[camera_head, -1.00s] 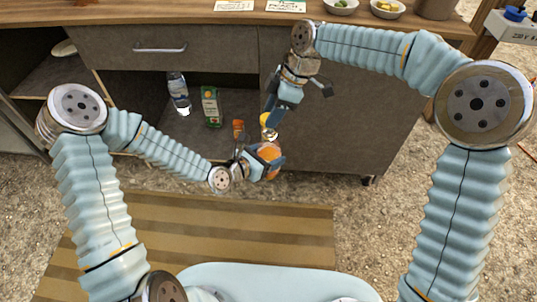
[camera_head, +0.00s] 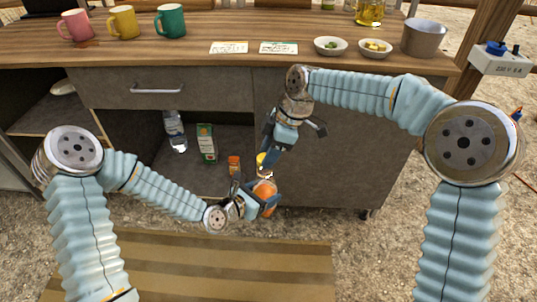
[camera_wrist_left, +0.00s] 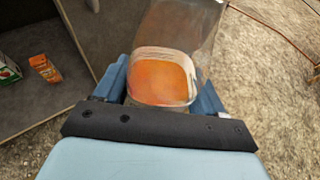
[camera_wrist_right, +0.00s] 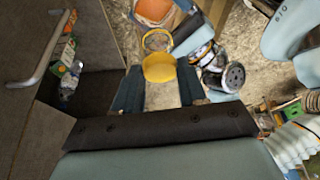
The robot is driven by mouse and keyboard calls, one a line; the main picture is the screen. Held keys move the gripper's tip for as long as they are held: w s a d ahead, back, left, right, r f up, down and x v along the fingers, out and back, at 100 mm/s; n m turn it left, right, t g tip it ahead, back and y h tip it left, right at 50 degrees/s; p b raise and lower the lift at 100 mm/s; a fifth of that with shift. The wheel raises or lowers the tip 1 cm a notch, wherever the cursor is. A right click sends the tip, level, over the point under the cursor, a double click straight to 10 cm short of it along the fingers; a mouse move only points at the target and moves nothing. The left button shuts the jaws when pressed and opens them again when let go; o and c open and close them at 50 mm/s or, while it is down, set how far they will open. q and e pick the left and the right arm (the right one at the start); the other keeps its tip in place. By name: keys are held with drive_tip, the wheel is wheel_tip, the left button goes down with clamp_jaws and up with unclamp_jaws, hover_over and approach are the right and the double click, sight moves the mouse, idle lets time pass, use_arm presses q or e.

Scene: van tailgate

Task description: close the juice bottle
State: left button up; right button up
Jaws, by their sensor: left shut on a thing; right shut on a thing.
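The juice bottle (camera_head: 265,192) is clear, with orange juice in its lower part. My left gripper (camera_head: 258,200) is shut around its lower body, in front of the cabinet. In the left wrist view the bottle (camera_wrist_left: 162,76) sits between the two blue fingers. My right gripper (camera_head: 266,152) comes down from above, shut on the yellow cap (camera_head: 261,159). In the right wrist view the cap (camera_wrist_right: 159,68) is between the fingertips, with the bottle (camera_wrist_right: 153,10) beyond it. The cap is close above the bottle's top; I cannot tell whether they touch.
The cabinet's open shelf holds a clear bottle (camera_head: 175,132), a green carton (camera_head: 207,143) and a small orange carton (camera_head: 234,165). On the counter (camera_head: 210,30) stand mugs, two small bowls, cards and a grey pot (camera_head: 424,37). A striped mat (camera_head: 200,266) lies on the gravel.

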drive_tip(key=shift+f, duration=0.9)
drive_tip(key=shift+f, duration=0.5)
